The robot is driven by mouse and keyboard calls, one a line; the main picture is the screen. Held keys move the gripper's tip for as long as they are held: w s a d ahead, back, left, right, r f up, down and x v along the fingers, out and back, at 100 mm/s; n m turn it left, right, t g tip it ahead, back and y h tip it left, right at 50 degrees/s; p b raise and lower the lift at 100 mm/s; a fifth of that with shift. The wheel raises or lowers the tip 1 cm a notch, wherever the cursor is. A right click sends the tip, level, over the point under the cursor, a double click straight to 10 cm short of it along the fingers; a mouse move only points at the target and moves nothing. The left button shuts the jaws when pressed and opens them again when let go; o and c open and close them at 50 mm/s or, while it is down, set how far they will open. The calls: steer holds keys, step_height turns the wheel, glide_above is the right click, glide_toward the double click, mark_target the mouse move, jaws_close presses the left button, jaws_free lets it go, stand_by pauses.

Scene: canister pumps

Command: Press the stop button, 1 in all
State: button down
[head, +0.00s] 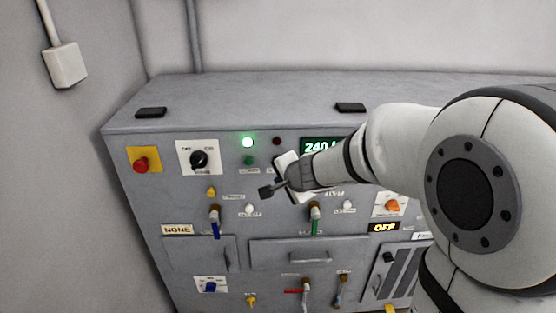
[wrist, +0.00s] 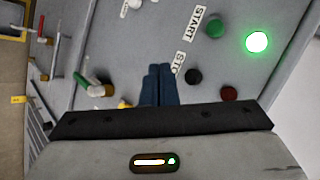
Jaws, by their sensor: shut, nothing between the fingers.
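The stop button is a round black button (wrist: 193,76) beside a partly covered label starting "STO" (wrist: 178,62) in the wrist view. In the head view my gripper hides the spot where it sits. My gripper (wrist: 160,85) is shut and empty, its dark blue fingers just left of the black button in the wrist view and overlapping the label's end. I cannot tell whether they touch the panel. In the head view my gripper (head: 265,190) is in front of the cabinet, below the green start button (head: 249,160). The start button also shows in the wrist view (wrist: 215,27).
The green lamp (head: 248,142) is lit; the red lamp (head: 277,141) is dark. A red mushroom button (head: 140,165) on yellow and a rotary switch (head: 199,159) are at left. Blue (head: 216,228) and green (head: 315,224) valve handles stick out below. My arm partly covers the display (head: 318,147).

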steer(key=shift+w+p, duration=0.45)
steer(key=shift+w, duration=2.4)
steer(key=shift+w, duration=0.15)
steer(key=shift+w, duration=0.3)
steer(key=shift+w, duration=0.45)
stand_by(0.3)
stand_by(0.4)
steer(key=shift+s+b, duration=0.4)
steer(key=shift+s, duration=0.5)
steer(key=s+b, duration=0.1)
steer(key=s, duration=0.4)
